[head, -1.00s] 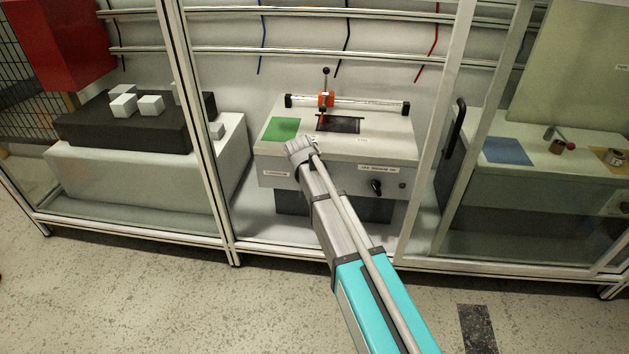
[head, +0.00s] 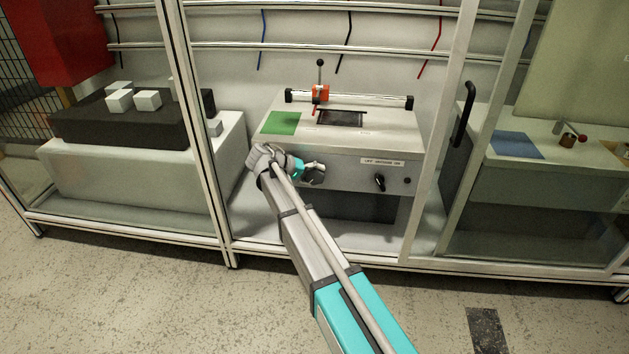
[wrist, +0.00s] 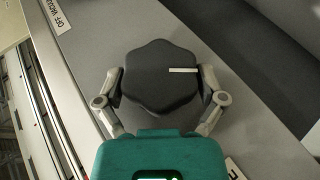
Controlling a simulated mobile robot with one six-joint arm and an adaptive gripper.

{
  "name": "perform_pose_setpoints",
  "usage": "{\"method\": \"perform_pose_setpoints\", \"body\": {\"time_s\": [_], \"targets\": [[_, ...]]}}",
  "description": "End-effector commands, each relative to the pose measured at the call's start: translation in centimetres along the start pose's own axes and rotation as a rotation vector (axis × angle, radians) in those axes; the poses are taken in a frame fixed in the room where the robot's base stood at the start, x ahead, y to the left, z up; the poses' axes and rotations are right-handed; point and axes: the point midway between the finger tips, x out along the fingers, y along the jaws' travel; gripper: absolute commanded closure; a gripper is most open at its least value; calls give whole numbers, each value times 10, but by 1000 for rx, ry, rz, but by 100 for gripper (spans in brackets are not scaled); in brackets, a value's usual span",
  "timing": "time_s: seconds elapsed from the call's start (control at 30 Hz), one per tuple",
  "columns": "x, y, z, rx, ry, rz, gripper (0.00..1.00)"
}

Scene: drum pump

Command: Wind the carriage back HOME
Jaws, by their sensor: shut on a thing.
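The orange carriage (head: 320,93) with its upright black-knobbed lever sits on the rail (head: 370,101) along the back of the grey machine, left of the rail's middle. A red piece hangs at its front. My gripper (head: 314,173) is at the left part of the machine's front panel. In the wrist view, its two fingers (wrist: 161,79) sit on either side of a black knob (wrist: 157,62) with a white pointer line, shut on it. In the head view my gripper hides this knob.
A green pad (head: 281,123) and a dark recess (head: 340,118) lie on the machine top. Another black knob (head: 380,182) is on the right of the front panel. Frame posts (head: 205,140) stand on both sides of the bay. White blocks (head: 148,100) lie at the left.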

Motion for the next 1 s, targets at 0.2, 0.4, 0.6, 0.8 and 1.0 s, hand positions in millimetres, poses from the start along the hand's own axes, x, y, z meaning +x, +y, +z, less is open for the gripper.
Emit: {"method": "perform_pose_setpoints", "body": {"time_s": [0.2,0.4,0.6,0.8,1.0], "targets": [[0,0,1,-15,-4,30,59],[0,0,1,-16,-4,32,59],[0,1,1,-16,-3,31,0],[0,0,0,-15,-2,31,0],[0,0,0,-15,-1,30,0]]}}
